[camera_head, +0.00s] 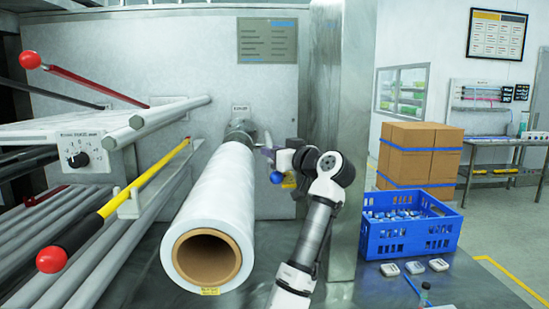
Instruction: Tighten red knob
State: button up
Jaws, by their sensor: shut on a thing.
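My gripper (262,151) is at the far end of a white film roll (213,210), beside the metal shaft holder (239,131). It is small in view and shut on a small part there, mostly hidden by the gripper and wrist. I cannot make out a red knob between the fingers. A red ball knob (30,60) tops the red lever at the upper left. Another red ball knob (51,259) ends the black and yellow lever at the lower left. A blue ball (276,177) shows just below my gripper.
A steel post (340,125) stands close right of my arm. A blue crate (405,228) of small items sits on the metal table, with several small pale devices (414,267) in front. Rollers (60,225) and a dial box (84,157) fill the left. Cardboard boxes (418,150) stand behind.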

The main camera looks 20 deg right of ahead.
jog(key=m+h+b, duration=0.1)
jog(key=m+h, duration=0.1)
jog(key=h, duration=0.1)
jog(key=shift+f+t+h, duration=0.15)
jog(key=shift+t+h, duration=0.25)
jog(key=shift+m+h+b, duration=0.35)
jog(key=shift+m+h, duration=1.35)
jog(key=shift+h, duration=0.9)
jog(key=o, duration=1)
jog(key=shift+c, duration=0.2)
jog(key=s+a+b, duration=0.2)
jog(key=s+b, duration=0.3)
jog(key=s, duration=0.8)
jog(key=shift+s+a, duration=0.3)
